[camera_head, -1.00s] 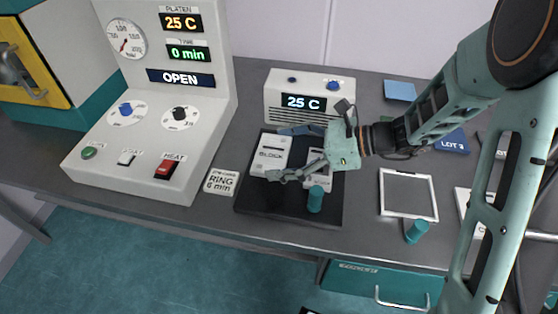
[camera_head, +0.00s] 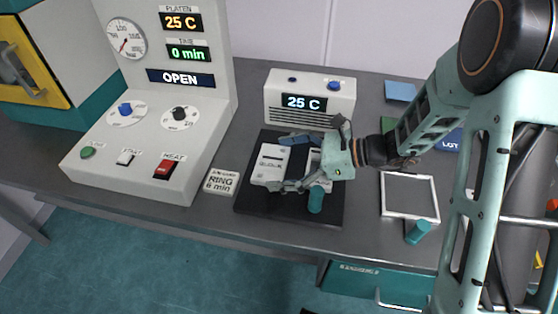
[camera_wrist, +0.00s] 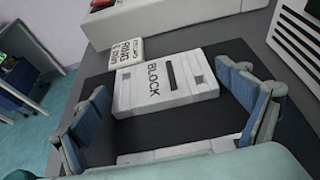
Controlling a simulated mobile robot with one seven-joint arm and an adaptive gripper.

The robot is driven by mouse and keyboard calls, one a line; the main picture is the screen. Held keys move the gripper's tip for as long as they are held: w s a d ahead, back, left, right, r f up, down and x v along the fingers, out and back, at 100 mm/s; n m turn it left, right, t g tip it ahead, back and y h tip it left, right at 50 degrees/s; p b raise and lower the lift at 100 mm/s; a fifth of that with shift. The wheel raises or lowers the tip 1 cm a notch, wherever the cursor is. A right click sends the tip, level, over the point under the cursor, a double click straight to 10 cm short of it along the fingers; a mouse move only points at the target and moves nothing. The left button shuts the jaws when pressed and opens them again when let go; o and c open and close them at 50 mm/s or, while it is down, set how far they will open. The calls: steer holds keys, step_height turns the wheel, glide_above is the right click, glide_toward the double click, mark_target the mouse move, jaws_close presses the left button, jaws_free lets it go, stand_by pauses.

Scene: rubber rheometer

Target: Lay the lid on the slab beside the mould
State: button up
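A white piece marked BLOCK (camera_head: 271,160) lies on the black slab (camera_head: 255,205), left of my gripper (camera_head: 284,163). In the wrist view its flat top (camera_wrist: 165,82) with a dark slot shows ahead between my spread fingers. My gripper is open; its blue-grey fingers (camera_wrist: 165,95) stand apart with a gap to the block. A second white piece (camera_head: 313,160) lies right of the block, partly hidden by my gripper. In the wrist view a white edge (camera_wrist: 180,152) shows low between the fingers, near the palm. I cannot tell which white piece is lid or mould.
A teal cylinder (camera_head: 315,200) stands at the slab's front right. A white controller (camera_head: 308,103) reading 25 C stands behind. The press console (camera_head: 160,120) is left, with a RING card (camera_head: 222,181) beside the slab. A white-framed tray (camera_head: 408,218) and another teal cylinder (camera_head: 418,231) are right.

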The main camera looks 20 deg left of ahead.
steer(key=shift+r, duration=0.1)
steer(key=shift+r, duration=0.2)
steer(key=v, duration=1.2)
steer(key=shift+f+p, duration=0.1)
steer(key=shift+p, duration=0.25)
